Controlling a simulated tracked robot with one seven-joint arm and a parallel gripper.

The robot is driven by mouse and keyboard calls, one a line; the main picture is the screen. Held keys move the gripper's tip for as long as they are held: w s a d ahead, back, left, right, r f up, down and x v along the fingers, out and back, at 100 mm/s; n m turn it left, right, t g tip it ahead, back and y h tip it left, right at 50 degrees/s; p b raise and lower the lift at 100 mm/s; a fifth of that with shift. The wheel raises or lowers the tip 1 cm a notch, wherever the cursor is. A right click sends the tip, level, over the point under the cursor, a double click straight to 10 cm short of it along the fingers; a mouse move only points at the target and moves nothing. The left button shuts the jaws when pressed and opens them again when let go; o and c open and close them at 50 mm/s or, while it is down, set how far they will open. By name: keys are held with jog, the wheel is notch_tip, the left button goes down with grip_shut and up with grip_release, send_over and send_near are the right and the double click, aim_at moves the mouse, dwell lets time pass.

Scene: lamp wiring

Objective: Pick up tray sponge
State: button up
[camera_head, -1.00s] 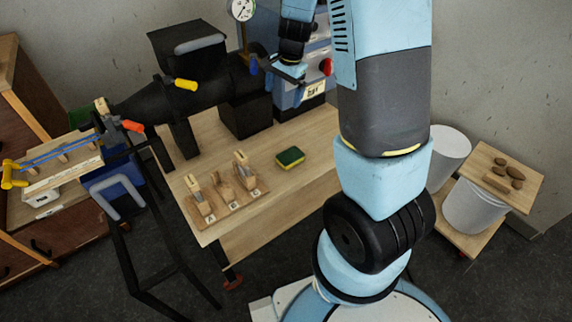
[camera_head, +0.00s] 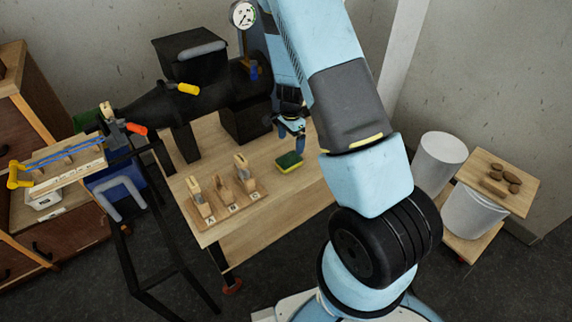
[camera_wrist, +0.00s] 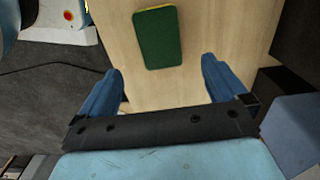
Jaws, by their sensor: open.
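The sponge (camera_head: 289,162), yellow with a dark green top, lies flat on the wooden table (camera_head: 262,222), right of the lettered rack. My gripper (camera_head: 293,128) is above the table just behind the sponge, pointing down. In the wrist view the green face of the sponge (camera_wrist: 158,38) shows near the top centre, ahead of the two blue fingers. My gripper (camera_wrist: 160,75) is open there, with a wide empty gap between its fingers. The sponge is apart from both fingers. I see no separate tray under it.
A wooden rack (camera_head: 233,207) with several wooden pieces stands left of the sponge. A black machine (camera_head: 190,97) stands behind it. Two white buckets (camera_head: 440,160) and a board with brown lumps (camera_head: 520,178) are at the right. Table surface around the sponge is clear.

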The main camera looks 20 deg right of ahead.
aim_at(290, 160)
notch_tip(290, 160, down, 4)
jog(key=shift+a+r, duration=0.1)
jog(key=shift+r, duration=0.05)
jog(key=shift+s+a+f, duration=0.1)
jog(key=shift+s+f, duration=0.05)
jog(key=shift+f, duration=1.2)
jog(key=shift+s+a+f, duration=0.1)
jog(key=shift+f, duration=1.2)
jog(key=shift+c, duration=0.3)
jog(key=c, duration=1)
